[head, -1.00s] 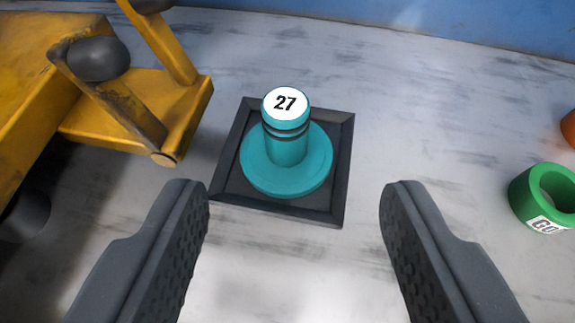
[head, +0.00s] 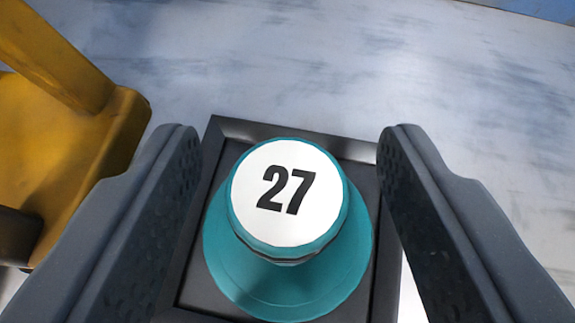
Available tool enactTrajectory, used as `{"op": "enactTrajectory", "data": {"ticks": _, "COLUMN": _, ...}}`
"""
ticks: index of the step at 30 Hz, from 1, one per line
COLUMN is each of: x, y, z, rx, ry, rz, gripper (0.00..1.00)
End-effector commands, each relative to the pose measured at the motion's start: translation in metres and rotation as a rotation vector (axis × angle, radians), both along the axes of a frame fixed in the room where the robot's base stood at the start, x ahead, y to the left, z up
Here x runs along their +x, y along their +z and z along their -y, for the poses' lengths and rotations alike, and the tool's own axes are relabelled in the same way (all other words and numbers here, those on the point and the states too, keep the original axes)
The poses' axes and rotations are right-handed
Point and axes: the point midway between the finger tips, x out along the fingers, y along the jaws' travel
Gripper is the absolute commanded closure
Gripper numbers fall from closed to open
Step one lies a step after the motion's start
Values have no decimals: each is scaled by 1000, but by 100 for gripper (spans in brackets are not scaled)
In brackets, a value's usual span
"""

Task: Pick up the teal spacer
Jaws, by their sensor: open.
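The teal spacer (head: 287,283) stands upright in the lower middle of the head view. It has a wide round flange and a narrower post with a white top marked "27". It stands in a square black tray (head: 290,133). My gripper (head: 290,150) is open, with one dark finger to the left of the spacer and one to the right. Visible gaps separate both fingers from the post. The near edge of the tray is cut off or hidden.
A yellow machine part (head: 85,130) stands close to the left finger. The grey floor (head: 300,60) beyond the tray and to the right is clear. A blue wall (head: 540,6) shows at the top right.

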Motion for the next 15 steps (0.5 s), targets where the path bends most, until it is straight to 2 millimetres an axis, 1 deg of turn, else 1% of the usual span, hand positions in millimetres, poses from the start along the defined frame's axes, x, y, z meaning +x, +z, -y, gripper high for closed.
{"op": "enactTrajectory", "data": {"ticks": 1, "x": 6, "y": -7, "z": -1, "rx": 0, "ry": 2, "rz": -1, "gripper": 49}}
{"op": "enactTrajectory", "data": {"ticks": 6, "x": 20, "y": -12, "z": 1, "rx": 0, "ry": 1, "rz": -1, "gripper": 49}}
{"op": "enactTrajectory", "data": {"ticks": 12, "x": 20, "y": -12, "z": 1, "rx": 1, "ry": 1, "rz": -1, "gripper": 49}}
{"op": "enactTrajectory", "data": {"ticks": 13, "x": 20, "y": -12, "z": 1, "rx": 1, "ry": 1, "rz": -1, "gripper": 52}}
{"op": "enactTrajectory", "data": {"ticks": 14, "x": 20, "y": -12, "z": 1, "rx": 1, "ry": 1, "rz": -1, "gripper": 60}}
{"op": "enactTrajectory", "data": {"ticks": 15, "x": 20, "y": -12, "z": 1, "rx": 1, "ry": 1, "rz": -1, "gripper": 71}}
